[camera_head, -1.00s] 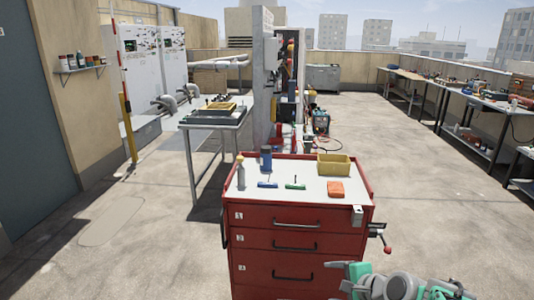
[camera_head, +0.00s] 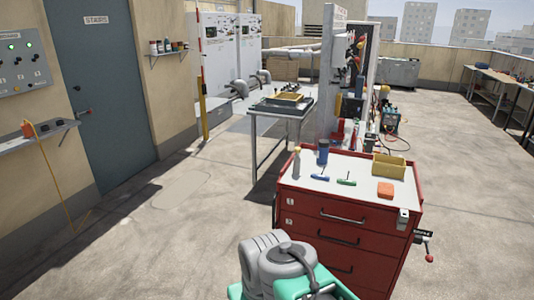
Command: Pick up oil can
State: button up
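No thing can be surely told as the oil can at this size. On top of the red tool cart (camera_head: 345,208) a slim grey bottle with a yellowish top (camera_head: 296,165) stands upright at the left edge. A blue can or canister (camera_head: 323,154) stands upright just to its right, apart from it. Either could be the oil can. My grey and green arm shows at the bottom middle, in front of the cart's lower left. My gripper's fingers do not show.
The cart top also holds a blue tool (camera_head: 320,178), a green tool (camera_head: 346,182), an orange block (camera_head: 385,190) and a yellow bin (camera_head: 389,165). A vise (camera_head: 424,240) juts from its right side. A table (camera_head: 282,112) stands behind. Floor at left is open.

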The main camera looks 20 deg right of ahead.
aim_at(323, 146)
jog(key=u, duration=0.15)
jog(key=i, duration=2.1)
jog(key=z, duration=0.65)
